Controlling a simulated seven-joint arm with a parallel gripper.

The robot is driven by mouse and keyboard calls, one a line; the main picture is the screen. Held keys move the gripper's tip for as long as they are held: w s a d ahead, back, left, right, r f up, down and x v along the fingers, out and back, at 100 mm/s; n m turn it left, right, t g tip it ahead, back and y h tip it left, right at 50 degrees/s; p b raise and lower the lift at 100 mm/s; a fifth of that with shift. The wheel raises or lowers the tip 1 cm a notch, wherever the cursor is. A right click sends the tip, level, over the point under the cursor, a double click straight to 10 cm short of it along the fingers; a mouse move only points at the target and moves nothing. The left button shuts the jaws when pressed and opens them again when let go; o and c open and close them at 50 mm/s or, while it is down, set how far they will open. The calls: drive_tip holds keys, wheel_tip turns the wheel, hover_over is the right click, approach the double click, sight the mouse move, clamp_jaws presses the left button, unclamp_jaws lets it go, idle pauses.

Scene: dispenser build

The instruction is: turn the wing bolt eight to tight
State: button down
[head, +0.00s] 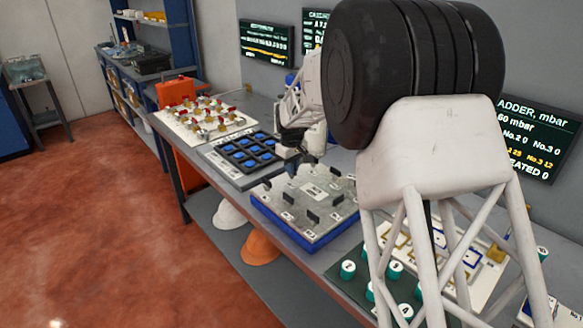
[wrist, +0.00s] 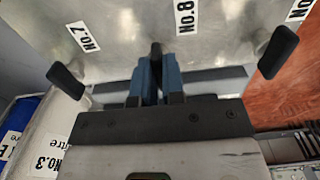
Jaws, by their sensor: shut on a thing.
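The metal plate (head: 322,222) lies flat on a blue base on the bench in the head view, with several black wing bolts standing on it. In the wrist view my gripper (wrist: 157,72) is shut, its blue fingers around the black wing bolt eight (wrist: 155,48); only the bolt's top end shows between them. The label No.8 (wrist: 185,18) is beside it. Two other wing bolts stand apart, one at left (wrist: 66,80) by the label No.7 (wrist: 83,37) and one at right (wrist: 278,52). In the head view my gripper (head: 291,166) is at the plate's far left edge, its tips partly hidden.
A dark tray with blue round pieces (head: 243,153) and a white board with red-topped fittings (head: 205,120) are left along the bench. Numbered green-and-white caps (head: 348,269) lie at the front right. My arm's large links block much of the right side.

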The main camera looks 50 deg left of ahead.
drive_tip(key=shift+m, duration=0.5)
drive_tip(key=m, duration=0.2)
drive_tip(key=shift+m, duration=0.3)
drive_tip(key=m, duration=0.4)
drive_tip(key=shift+m, duration=0.3)
drive_tip(key=m, duration=0.3)
drive_tip(key=shift+m, duration=0.3)
drive_tip(key=m, duration=0.4)
drive_tip(key=shift+m, duration=0.4)
drive_tip(key=c, duration=1.2)
unclamp_jaws()
drive_tip(key=shift+r, duration=0.1)
